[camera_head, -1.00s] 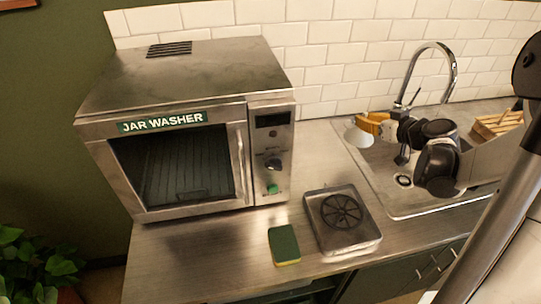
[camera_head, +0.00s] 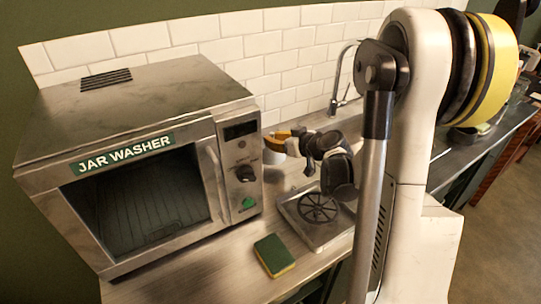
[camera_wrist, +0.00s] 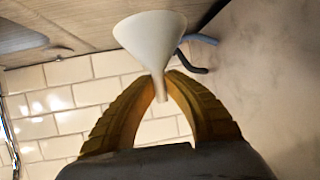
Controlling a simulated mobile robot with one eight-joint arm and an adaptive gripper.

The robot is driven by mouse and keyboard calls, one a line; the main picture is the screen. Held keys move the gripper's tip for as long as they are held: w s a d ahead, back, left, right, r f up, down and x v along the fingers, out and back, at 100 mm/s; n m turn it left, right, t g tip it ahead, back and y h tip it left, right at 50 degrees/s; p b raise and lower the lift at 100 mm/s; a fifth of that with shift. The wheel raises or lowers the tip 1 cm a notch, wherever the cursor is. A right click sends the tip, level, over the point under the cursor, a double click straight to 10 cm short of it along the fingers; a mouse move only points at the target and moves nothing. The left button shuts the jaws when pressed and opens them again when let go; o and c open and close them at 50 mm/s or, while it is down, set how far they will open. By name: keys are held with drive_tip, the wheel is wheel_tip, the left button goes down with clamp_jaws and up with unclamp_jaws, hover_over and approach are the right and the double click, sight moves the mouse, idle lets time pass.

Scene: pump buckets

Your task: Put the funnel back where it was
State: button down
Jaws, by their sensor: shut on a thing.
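A white funnel (camera_wrist: 152,40) is between the yellow fingers of my gripper (camera_wrist: 165,98) in the wrist view. The fingers are shut on its narrow stem, and its wide cone points toward the top of that picture. In the head view my gripper (camera_head: 285,139) is just right of the jar washer, above the back of the counter. A small white part of the funnel (camera_head: 274,156) shows there beside the fingers. The rest of it is hidden by the washer and my gripper.
The steel jar washer (camera_head: 140,190) stands close on the left. A square metal rinser tray (camera_head: 298,226) and a green-yellow sponge (camera_head: 273,255) lie on the counter (camera_head: 215,278). The tiled wall (camera_head: 285,70) is behind. A dark and blue hose-like thing (camera_wrist: 198,60) shows near the funnel.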

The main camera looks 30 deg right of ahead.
drive_tip(key=shift+a+f, duration=0.3)
drive_tip(key=shift+f, duration=0.2)
drive_tip(key=shift+f+b, duration=0.95)
drive_tip(key=shift+f, duration=0.7)
drive_tip(key=shift+f, duration=0.2)
drive_tip(key=c, duration=1.6)
unclamp_jaws()
drive_tip(key=shift+o, duration=0.5)
drive_tip(key=shift+r, duration=0.1)
drive_tip(key=shift+s+r, duration=0.15)
drive_tip(key=shift+r, duration=0.1)
drive_tip(key=p+v, duration=0.3)
drive_tip(key=v, duration=0.8)
drive_tip(key=shift+s, duration=0.3)
